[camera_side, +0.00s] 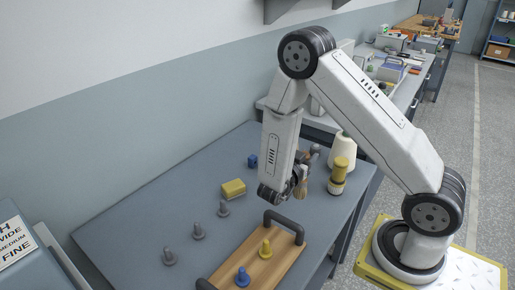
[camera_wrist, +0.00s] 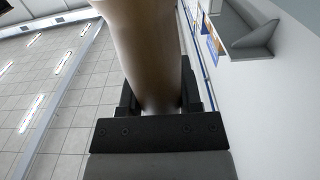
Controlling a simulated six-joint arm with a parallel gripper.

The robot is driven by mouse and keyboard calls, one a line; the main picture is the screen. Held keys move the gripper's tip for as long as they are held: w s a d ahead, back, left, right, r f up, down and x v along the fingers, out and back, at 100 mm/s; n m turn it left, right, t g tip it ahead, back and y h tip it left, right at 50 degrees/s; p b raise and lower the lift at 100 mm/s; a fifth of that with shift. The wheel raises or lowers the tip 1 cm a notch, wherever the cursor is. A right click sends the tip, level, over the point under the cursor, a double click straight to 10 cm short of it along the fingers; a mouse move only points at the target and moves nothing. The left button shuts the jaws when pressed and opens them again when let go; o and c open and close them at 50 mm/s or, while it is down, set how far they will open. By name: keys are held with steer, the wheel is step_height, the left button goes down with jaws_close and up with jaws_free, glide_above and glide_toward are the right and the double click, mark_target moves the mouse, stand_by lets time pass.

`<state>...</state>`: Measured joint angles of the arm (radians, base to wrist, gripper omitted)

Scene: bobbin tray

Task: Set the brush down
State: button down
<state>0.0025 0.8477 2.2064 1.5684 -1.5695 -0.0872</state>
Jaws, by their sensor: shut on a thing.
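My gripper (camera_side: 296,190) is above the table in the side view, behind the far end of the wooden tray (camera_side: 287,262). Its jaws are shut on a brown, rounded thing, which I take to be the brush (camera_side: 303,178). In the wrist view the brush (camera_wrist: 146,45) is a smooth brown shaft between the black fingers of my gripper (camera_wrist: 158,100), running up out of the picture. Its far end is not in that view. I cannot tell whether it touches the table.

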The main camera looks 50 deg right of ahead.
steer(key=shift+f, duration=3)
steer(key=shift+c, duration=1)
jaws_free()
steer(key=shift+r, duration=0.1)
